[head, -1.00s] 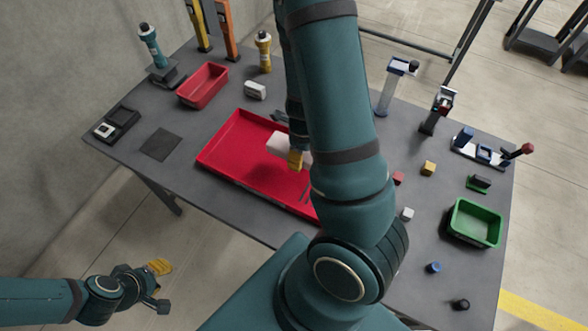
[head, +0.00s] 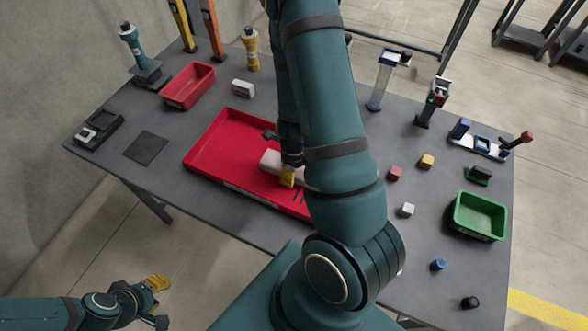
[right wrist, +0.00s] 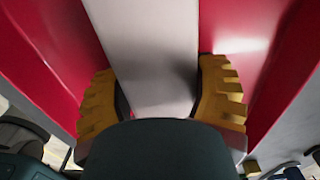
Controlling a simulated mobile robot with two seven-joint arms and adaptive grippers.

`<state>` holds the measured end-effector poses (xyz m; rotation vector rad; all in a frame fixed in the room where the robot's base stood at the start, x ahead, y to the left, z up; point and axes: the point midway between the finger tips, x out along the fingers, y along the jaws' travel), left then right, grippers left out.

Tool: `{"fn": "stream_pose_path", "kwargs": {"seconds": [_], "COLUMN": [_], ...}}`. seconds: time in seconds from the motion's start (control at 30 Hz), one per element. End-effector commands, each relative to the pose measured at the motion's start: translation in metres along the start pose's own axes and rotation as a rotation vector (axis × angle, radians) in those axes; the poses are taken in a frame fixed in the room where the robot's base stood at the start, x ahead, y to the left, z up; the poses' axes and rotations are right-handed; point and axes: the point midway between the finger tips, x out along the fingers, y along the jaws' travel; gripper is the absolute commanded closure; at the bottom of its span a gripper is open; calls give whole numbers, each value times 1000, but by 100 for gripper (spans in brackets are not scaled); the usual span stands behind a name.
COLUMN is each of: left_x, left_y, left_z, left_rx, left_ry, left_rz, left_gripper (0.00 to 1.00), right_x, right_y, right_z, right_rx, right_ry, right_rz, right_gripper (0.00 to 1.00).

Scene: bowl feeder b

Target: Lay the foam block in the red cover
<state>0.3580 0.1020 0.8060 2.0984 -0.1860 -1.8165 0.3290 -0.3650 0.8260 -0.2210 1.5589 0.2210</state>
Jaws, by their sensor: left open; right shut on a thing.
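The red cover (head: 215,150) lies on the table like a shallow red tray, its right part hidden behind my right arm. The pale foam block (head: 268,160) is over its floor, partly hidden by my right gripper (head: 288,176). That gripper is shut on the block. In the right wrist view the block (right wrist: 150,50) runs between the two yellow fingers (right wrist: 162,105), with red cover (right wrist: 240,30) on both sides. I cannot tell whether the block touches the cover's floor. My left gripper (head: 155,300) is open and empty, off the table at lower left.
A green bin (head: 478,216) and several small cubes stand on the right. The table's front left is clear.

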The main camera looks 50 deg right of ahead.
Motion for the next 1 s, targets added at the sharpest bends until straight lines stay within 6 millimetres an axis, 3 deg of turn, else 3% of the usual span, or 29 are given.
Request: {"fn": "stream_pose_path", "kwargs": {"seconds": [0.1,0.13,0.2,0.23,0.63,0.77,1.0], "left_x": [3,3,2,2,-2,-11,-40], "left_y": [-1,-1,-1,-1,1,4,14], "left_z": [1,1,1,1,-1,-5,-13], "left_rx": [0,0,0,0,-1,-3,-8], "left_ry": [-1,-2,-2,-2,1,9,23], "left_rz": [0,0,0,0,0,-1,0], "left_gripper": [66,66,66,66,66,66,66], "right_x": [4,4,3,3,-3,-23,-76], "right_y": [0,0,0,0,0,0,0], "right_z": [0,0,0,0,0,1,1], "right_rx": [0,0,0,0,0,-1,-2], "right_ry": [0,0,0,0,0,-2,-2], "right_rz": [0,0,0,0,-1,-3,-2], "right_gripper": [54,31,6,2,2,2,2]}}
